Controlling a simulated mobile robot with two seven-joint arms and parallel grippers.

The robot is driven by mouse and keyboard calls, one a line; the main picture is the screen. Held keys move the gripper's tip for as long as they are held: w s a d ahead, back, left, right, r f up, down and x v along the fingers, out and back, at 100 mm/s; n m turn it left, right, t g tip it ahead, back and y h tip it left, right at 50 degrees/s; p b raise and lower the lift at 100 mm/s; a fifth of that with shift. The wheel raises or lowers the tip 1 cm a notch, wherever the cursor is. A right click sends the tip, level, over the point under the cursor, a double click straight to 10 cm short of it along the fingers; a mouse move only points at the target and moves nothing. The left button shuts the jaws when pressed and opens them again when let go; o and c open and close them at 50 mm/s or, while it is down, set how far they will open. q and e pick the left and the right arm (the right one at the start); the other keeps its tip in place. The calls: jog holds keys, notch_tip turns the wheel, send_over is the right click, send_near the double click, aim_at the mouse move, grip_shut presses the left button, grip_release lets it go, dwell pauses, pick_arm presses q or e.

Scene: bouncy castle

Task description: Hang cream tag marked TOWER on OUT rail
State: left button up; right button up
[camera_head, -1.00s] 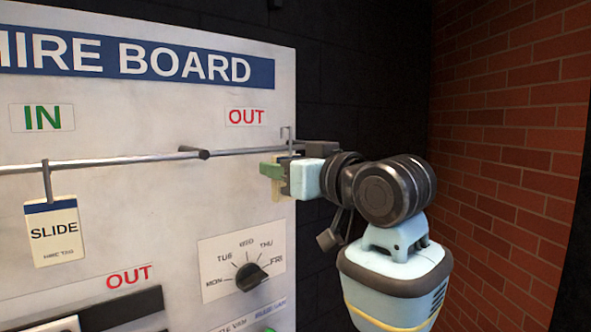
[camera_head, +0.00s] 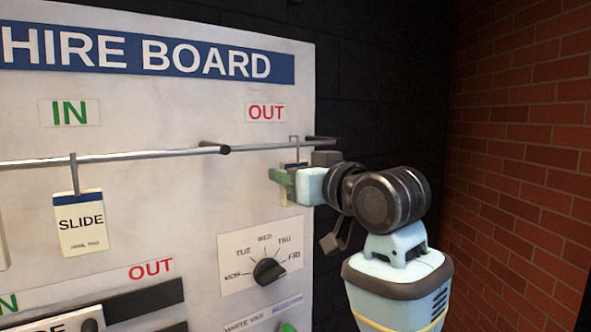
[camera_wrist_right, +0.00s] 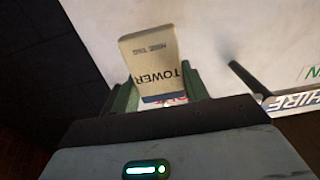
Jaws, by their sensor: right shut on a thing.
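The cream tag marked TOWER (camera_wrist_right: 155,62) is between the fingers of my right gripper (camera_head: 284,183); it shows upside down in the right wrist view. In the head view its body is mostly hidden by the gripper. Its thin hook (camera_head: 294,147) rises above the gripper, its top slightly above the OUT rail (camera_head: 270,146). The hook overlaps the rail in the picture; I cannot tell whether it is around the rail or in front of it. The right gripper (camera_wrist_right: 160,95) is shut on the tag. My left gripper is not in view.
The SLIDE tag (camera_head: 80,222) hangs on the IN rail (camera_head: 130,158) to the left. A day dial (camera_head: 270,271) sits on the board below my right gripper. A brick wall (camera_head: 525,160) stands at the right, with a dark wall between.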

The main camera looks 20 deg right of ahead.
jog(key=o, duration=1)
jog(key=shift+o, duration=0.2)
jog(key=v, duration=0.8)
jog(key=shift+w, duration=0.1)
